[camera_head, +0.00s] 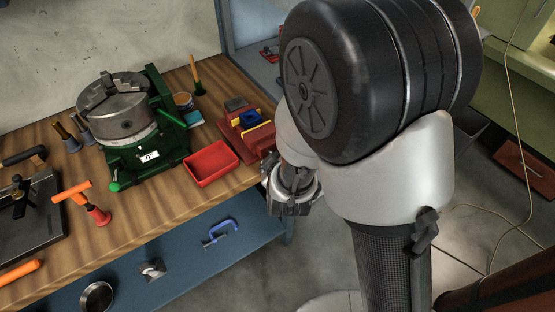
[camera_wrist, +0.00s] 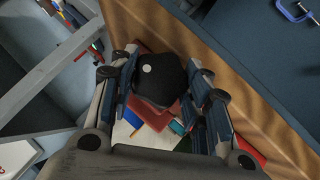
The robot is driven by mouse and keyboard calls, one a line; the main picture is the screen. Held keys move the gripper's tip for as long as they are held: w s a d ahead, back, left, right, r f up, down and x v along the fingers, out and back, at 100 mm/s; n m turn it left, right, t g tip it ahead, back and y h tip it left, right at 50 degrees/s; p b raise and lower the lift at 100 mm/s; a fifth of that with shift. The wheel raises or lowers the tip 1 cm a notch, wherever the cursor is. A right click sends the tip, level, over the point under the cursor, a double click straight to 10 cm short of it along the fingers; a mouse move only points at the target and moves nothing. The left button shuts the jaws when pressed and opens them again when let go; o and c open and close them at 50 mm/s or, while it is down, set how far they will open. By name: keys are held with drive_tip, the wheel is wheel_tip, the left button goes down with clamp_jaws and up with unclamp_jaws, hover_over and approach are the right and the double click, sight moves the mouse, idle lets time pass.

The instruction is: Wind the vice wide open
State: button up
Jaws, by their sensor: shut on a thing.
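The vice (camera_head: 250,134) is dark red and sits at the right end of the wooden bench top, with a blue block (camera_head: 250,118) and a yellow strip at its jaws. In the wrist view a dark, rounded knob or handle hub (camera_wrist: 158,80) with a white dot lies between my fingers, and the red vice body (camera_wrist: 150,115) shows behind it. My gripper (camera_head: 290,203) is just off the bench's right edge, beside the vice; in the wrist view (camera_wrist: 163,75) it is shut on the dark hub. My arm hides part of the vice's right side in the head view.
A red tray (camera_head: 211,163) sits left of the vice. A green rotary table with a chuck (camera_head: 122,115) stands further left. A blue clamp (camera_head: 220,231) lies on the lower blue shelf. Open floor lies right of the bench.

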idle(0.3)
drive_tip(key=o, duration=1.1)
drive_tip(key=shift+c, duration=0.2)
wheel_tip(320, 180, up, 9)
drive_tip(key=shift+w+f, duration=0.1)
drive_tip(key=shift+r, duration=0.6)
